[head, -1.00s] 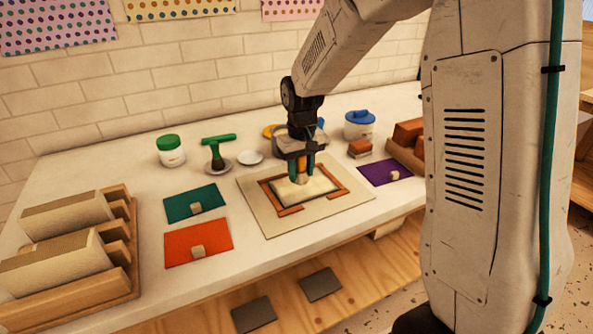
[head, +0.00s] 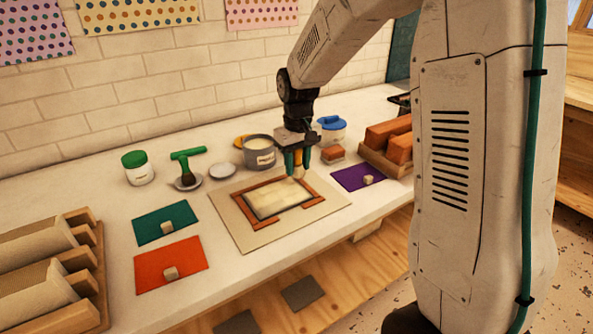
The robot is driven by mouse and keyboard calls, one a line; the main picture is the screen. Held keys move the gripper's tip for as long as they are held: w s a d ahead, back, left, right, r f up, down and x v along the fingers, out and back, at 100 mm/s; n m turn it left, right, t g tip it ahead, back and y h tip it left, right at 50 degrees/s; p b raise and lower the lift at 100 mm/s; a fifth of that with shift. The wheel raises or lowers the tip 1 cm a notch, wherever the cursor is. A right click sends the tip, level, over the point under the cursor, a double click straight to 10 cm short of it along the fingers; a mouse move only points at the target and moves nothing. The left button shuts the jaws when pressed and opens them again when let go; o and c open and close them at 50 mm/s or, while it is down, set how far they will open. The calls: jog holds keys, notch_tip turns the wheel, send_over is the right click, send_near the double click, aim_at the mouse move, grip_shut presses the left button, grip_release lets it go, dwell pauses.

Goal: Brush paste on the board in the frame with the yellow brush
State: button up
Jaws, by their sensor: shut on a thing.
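The board (head: 275,198) is cream with faint lighter patches and lies inside a brown wooden frame (head: 312,191) on a beige mat (head: 292,227). A grey pot (head: 259,152) with pale contents, which look like paste, stands behind the frame.
A green-lidded jar (head: 138,168), a green-handled tool (head: 188,168) and a small white dish (head: 222,170) stand at the back. A blue-lidded tub (head: 331,130) is behind my gripper. Teal (head: 163,225), orange (head: 170,265) and purple (head: 358,177) sheets flank the mat.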

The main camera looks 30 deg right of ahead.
jog(key=shift+r, duration=2.65)
jog(key=shift+a, duration=0.1)
